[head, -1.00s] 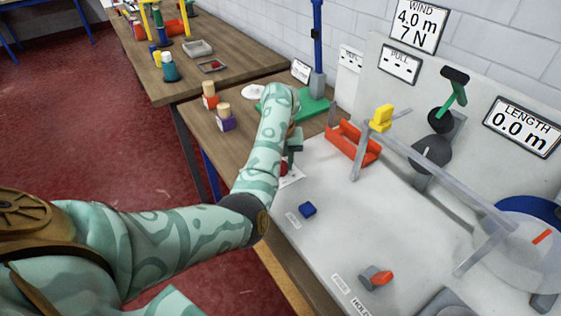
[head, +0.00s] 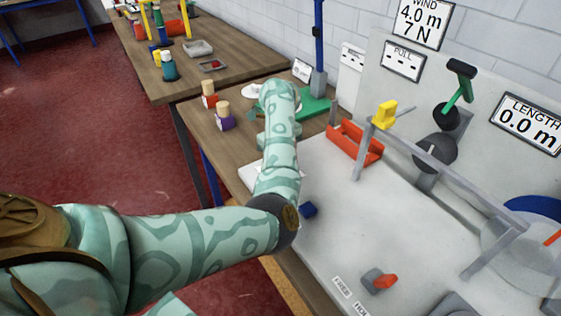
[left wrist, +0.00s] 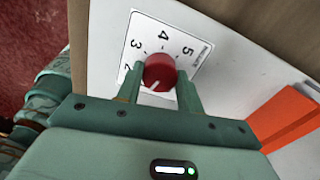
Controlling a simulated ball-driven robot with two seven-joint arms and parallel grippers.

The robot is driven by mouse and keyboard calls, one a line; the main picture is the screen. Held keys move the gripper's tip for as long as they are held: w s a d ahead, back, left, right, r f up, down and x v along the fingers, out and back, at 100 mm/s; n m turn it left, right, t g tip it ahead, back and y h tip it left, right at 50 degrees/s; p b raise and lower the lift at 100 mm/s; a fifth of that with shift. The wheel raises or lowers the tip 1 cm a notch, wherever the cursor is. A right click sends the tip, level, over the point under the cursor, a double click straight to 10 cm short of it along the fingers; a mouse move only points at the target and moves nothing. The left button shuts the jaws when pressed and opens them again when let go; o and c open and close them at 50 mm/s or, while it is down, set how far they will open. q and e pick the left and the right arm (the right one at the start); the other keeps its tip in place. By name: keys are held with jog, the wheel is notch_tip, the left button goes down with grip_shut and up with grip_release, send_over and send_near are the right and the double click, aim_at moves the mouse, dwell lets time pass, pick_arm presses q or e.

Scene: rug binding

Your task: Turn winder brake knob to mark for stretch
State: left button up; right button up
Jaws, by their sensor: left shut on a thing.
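The plate carries the numbers 2, 3, 4 and 5 around the knob. My left gripper (left wrist: 160,87) is shut on the knob, one finger on each side. In the head view my left arm covers the knob and its dial. My right gripper is not in view.
An orange tray (head: 355,143), a yellow piece (head: 384,115) on a grey frame and a green-handled crank (head: 460,84) stand farther right. The white panel's middle is clear.

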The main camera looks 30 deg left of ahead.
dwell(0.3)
pick_arm(q)
jog(key=o, duration=1)
notch_tip(320, 180, up, 16)
jog(key=p, duration=0.6)
jog(key=shift+r+p, duration=0.15)
jog(key=shift+p, duration=0.2)
